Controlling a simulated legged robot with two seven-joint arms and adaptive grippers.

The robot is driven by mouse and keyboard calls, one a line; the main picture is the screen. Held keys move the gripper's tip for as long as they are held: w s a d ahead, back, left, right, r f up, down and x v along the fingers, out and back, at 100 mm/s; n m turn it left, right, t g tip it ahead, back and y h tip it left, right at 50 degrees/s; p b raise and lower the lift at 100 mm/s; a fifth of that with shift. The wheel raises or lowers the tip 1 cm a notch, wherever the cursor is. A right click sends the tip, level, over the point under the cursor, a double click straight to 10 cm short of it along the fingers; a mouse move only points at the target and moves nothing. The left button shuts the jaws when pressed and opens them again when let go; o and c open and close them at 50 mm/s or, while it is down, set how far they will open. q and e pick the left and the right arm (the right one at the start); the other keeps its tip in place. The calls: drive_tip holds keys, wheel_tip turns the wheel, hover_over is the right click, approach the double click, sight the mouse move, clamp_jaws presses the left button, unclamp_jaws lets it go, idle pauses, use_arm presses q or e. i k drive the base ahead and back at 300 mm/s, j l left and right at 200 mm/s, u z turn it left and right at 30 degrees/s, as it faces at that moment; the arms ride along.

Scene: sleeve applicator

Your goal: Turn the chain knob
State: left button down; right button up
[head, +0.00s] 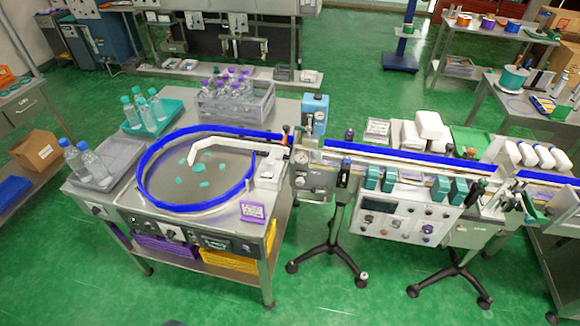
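No gripper of mine shows in the head view. A white control panel (403,217) hangs under the conveyor (400,160) on the right, with a small dark display and several knobs and buttons. A purple knob (428,229) is at its lower right. A second, dark panel (228,244) runs along the front of the rotary table (206,172), with a black knob (170,234) and other controls. The labels are too small to read, so I cannot tell which knob is the chain knob.
Teal caps lie on the round table inside a blue rim. Bottles stand in a teal tray (152,118), a grey tray (103,165) and a grey crate (233,102). Wheeled stand legs (328,255) reach onto the green floor. The floor at the front is clear.

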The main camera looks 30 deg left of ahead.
sight(300, 182)
drive_tip(key=u, duration=0.85)
